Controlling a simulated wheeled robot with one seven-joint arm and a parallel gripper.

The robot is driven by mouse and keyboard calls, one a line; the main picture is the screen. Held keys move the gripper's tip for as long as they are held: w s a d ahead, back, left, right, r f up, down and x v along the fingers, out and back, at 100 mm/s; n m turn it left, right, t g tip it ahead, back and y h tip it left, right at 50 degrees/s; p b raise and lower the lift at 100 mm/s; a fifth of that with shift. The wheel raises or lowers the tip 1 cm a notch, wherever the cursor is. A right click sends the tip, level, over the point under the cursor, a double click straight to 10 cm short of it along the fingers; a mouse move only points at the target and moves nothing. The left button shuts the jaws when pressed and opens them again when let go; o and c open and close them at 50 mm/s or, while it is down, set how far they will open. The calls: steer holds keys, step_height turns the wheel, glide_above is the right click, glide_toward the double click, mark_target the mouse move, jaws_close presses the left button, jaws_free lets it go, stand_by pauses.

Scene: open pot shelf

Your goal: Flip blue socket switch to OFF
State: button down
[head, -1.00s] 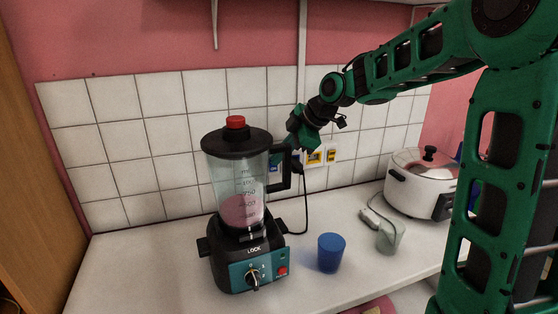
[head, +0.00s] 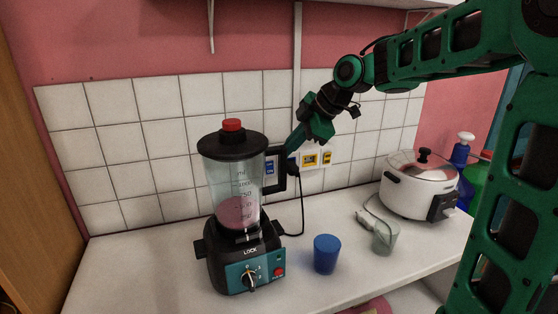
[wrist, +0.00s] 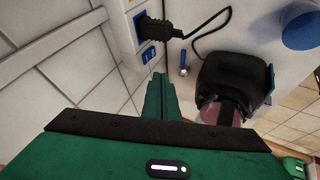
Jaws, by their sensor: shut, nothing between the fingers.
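The blue socket switch (head: 269,168) is on the tiled wall, seen through the gap by the blender handle in the head view. The wrist view shows a blue switch (wrist: 148,55) beside a black plug (wrist: 152,28) in a white socket plate. My gripper (wrist: 159,77) is shut and empty, its tips just below the blue switch in that picture. I cannot tell whether they touch it. In the head view my gripper (head: 291,149) is by the wall, above the blender handle and left of the yellow socket (head: 310,159). The switch's position is not clear.
A blender (head: 240,190) with pink contents stands close in front of the socket, its handle (head: 277,170) near my gripper. A black cord hangs from the plug. A blue cup (head: 326,254), a clear greenish cup (head: 385,238) and a white cooker (head: 419,187) stand to the right.

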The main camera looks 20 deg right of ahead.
steer(key=v, duration=0.2)
steer(key=w+v, duration=0.1)
steer(key=v, duration=0.2)
steer(key=shift+s+d+r, duration=0.2)
steer(key=shift+r, duration=0.25)
steer(key=s+d+f+m+g+h, duration=0.1)
steer(key=s+d+f+m, duration=0.4)
steer(key=s, duration=0.6)
steer(key=s+d+f+m+g+h, duration=0.2)
steer(key=s+d+f+m, duration=0.2)
steer(key=s+f+m, duration=0.3)
steer(key=s+d+f+m+g+h, duration=0.1)
steer(key=s+d+f+m, duration=0.4)
steer(key=s+m, duration=0.6)
steer(key=s+f+g, duration=0.1)
steer(key=s+f, duration=0.1)
steer(key=s, duration=0.3)
steer(key=shift+s+d+g+h, duration=0.15)
steer(key=shift+d+g+h, duration=0.15)
steer(key=shift+d+h, duration=0.1)
steer(key=shift+a, duration=0.1)
